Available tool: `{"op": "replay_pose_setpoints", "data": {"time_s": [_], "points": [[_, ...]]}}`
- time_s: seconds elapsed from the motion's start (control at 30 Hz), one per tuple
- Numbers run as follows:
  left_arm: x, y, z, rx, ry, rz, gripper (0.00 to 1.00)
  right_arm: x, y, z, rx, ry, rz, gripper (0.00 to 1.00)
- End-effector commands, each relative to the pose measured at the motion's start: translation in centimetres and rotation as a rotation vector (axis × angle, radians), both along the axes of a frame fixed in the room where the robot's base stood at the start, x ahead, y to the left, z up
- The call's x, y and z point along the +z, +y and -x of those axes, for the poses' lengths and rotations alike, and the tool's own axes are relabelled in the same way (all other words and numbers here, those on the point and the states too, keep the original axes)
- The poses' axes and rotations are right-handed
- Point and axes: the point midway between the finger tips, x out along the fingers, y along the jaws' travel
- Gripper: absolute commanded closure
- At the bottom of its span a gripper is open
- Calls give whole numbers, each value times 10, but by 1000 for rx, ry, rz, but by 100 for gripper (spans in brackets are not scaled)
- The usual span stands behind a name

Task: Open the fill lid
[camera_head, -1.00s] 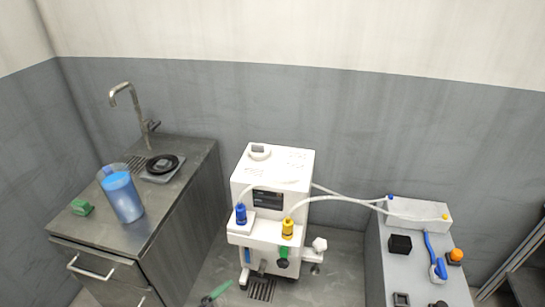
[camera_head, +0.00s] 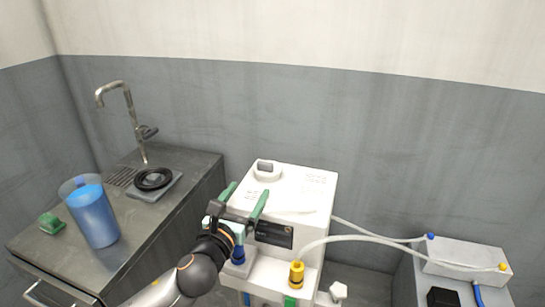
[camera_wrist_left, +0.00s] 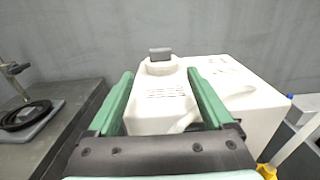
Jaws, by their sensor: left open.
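The white machine (camera_head: 312,192) stands in the middle of the head view. On its top is the fill lid, a round white cap with a grey grip block (camera_head: 266,168). In the left wrist view the grip block (camera_wrist_left: 160,54) is straight ahead, just beyond the fingertips. My left gripper (camera_head: 245,190) has its green fingers apart with nothing between them. It is over the machine's front left top, on the near side of the lid; the same gripper (camera_wrist_left: 160,73) shows in the wrist view. The lid looks shut. My right gripper is not in view.
A steel counter (camera_head: 190,170) with a tap (camera_head: 130,110), a blue-filled jug (camera_head: 92,215) and a black ring (camera_head: 153,179) is on the left. Yellow (camera_head: 296,273) and blue (camera_head: 238,255) connectors are on the machine's front. Hoses lead to a white box (camera_head: 465,260) at right.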

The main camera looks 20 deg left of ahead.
Motion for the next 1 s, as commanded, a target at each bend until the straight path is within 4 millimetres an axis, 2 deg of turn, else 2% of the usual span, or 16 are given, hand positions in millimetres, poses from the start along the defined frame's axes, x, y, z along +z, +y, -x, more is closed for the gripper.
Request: {"op": "replay_pose_setpoints", "data": {"time_s": [0.17, 0.7, 1.0], "points": [[1, 0, -8, 0, -3, -3, 15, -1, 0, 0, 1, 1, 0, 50], [0, 0, -98, 0, -2, 0, 15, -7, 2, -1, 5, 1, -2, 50], [-1, 0, -123, 0, 0, 0, 15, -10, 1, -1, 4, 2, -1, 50]]}}
